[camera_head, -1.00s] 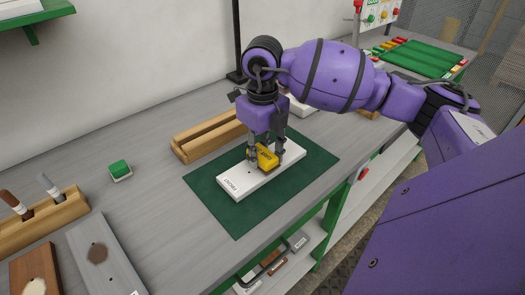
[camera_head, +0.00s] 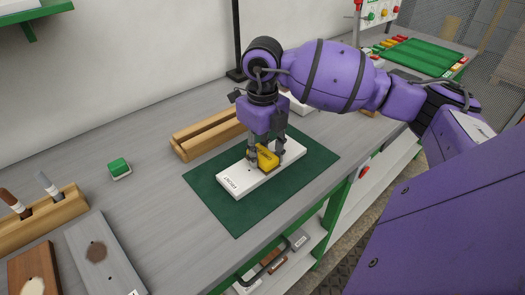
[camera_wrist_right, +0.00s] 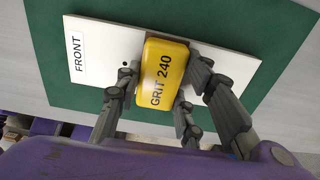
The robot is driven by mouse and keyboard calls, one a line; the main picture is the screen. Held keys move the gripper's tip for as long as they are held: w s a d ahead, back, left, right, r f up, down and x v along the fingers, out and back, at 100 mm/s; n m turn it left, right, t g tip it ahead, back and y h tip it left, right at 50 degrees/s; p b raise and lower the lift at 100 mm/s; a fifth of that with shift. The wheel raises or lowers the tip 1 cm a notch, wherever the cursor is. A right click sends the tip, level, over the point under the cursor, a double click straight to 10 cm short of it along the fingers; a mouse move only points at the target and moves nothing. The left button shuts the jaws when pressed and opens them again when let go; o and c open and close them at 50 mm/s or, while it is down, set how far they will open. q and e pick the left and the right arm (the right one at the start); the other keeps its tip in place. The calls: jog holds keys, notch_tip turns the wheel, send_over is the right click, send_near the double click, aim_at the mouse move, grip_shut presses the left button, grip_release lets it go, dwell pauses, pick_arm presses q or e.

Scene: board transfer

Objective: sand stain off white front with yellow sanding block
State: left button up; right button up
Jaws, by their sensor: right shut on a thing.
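The white front (camera_head: 235,181) lies flat on the green mat, with a "FRONT" label at its left end; it also shows in the right wrist view (camera_wrist_right: 105,42). My right gripper (camera_head: 265,158) points down over the front and is shut on the yellow sanding block (camera_head: 267,157). The block reads "GRIT 240" in the right wrist view (camera_wrist_right: 164,68) and appears to rest on the front's surface. My left gripper is not in view.
The green mat (camera_head: 235,218) has bare margin around the front. A wooden rack (camera_head: 185,150) stands behind it. A green block (camera_head: 119,168) sits left. A grey front (camera_head: 103,250), a brown front (camera_head: 35,270) and a wooden holder (camera_head: 60,212) are at lower left.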

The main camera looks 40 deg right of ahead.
jog(key=shift+d+f, duration=0.15)
jog(key=shift+d, duration=0.65)
jog(key=shift+w+d, duration=0.15)
jog(key=shift+d, duration=1.5)
jog(key=shift+a, duration=2.5)
jog(key=shift+d, duration=0.85)
jog(key=shift+d+b, duration=0.3)
jog(key=shift+d, duration=1.25)
jog(key=shift+a, duration=2.4)
jog(key=shift+s, duration=0.2)
